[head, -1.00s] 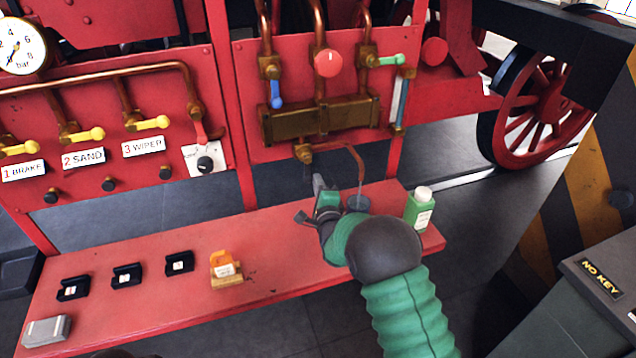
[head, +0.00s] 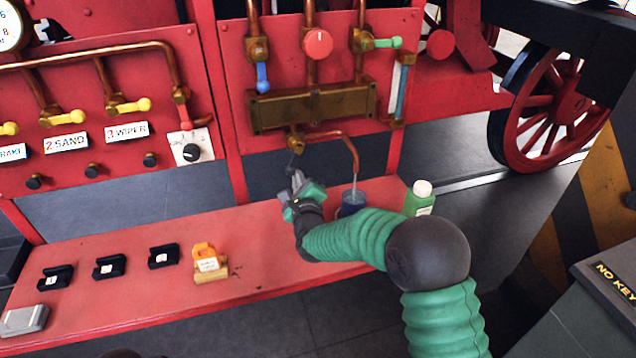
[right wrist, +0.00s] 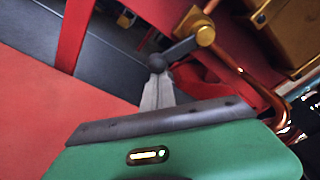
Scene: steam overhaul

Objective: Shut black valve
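The black valve (head: 297,144) sits under the brass block, with a brass body and a dark lever slanting down toward my right gripper. In the right wrist view its black lever (right wrist: 178,49) ends in a round knob, right at the tip of the grey finger. My right gripper (head: 294,181) is just below the valve, over the bench. In the right wrist view the gripper (right wrist: 157,88) shows edge-on, fingertips overlapping the knob; I cannot tell whether they grip it. My left gripper is not in view.
A dark blue cup (head: 352,203) stands under the copper pipe (head: 352,150), with a pale streak between them. A green bottle (head: 420,198) stands right of it. Black holders and an orange block (head: 206,257) lie left on the red bench (head: 130,235).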

